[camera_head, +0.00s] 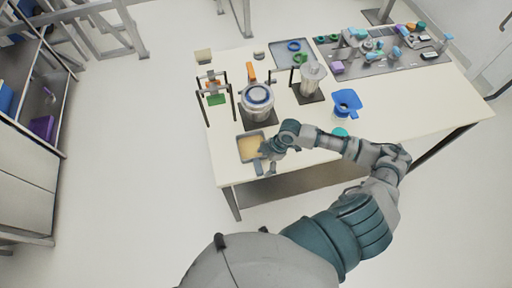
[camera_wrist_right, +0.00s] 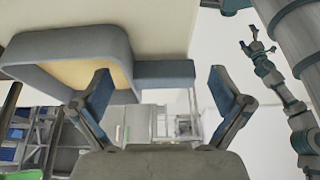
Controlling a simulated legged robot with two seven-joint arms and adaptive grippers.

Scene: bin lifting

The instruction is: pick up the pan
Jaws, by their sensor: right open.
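The pan (camera_head: 239,149) is a grey, squared dish with a tan inside at the front left corner of the table. In the right wrist view the pan (camera_wrist_right: 60,44) fills the upper left, and its short grey-blue handle (camera_wrist_right: 165,70) sticks out to the right. My right gripper (camera_head: 266,157) is at the pan's right front side, partly covering it. In the wrist view its two fingers (camera_wrist_right: 160,85) are apart, with the handle showing between and beyond them; I see no grip. My left gripper (camera_wrist_right: 259,42) shows small at the upper right of that view, fingers spread.
Behind the pan stand a round silver pot (camera_head: 258,96), a dark stand (camera_head: 217,95), a clear blender (camera_head: 311,78) and a blue pitcher (camera_head: 347,102). A grey tray (camera_head: 283,55) lies farther back. The table's front right area (camera_head: 420,115) is mostly clear.

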